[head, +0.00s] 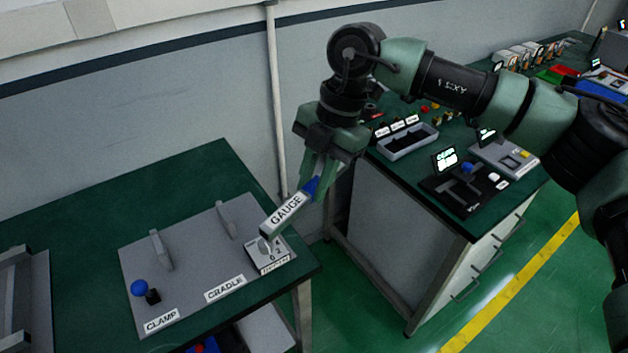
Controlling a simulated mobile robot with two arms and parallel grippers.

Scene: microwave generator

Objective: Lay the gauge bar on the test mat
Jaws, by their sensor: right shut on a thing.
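The gauge bar (286,211) is a grey bar with a white GAUGE label and a blue upper end. My right gripper (319,184) is shut on it at the blue end. The bar slants down to the left, with its lower end in front of a small dial box (284,251) in the picture; I cannot tell whether they touch. My left gripper is not in view.
The left green bench (75,222) carries a grey plate (195,262) with CLAMP and CRADLE labels, two upright posts and a blue knob (139,288). A floor gap separates the benches.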

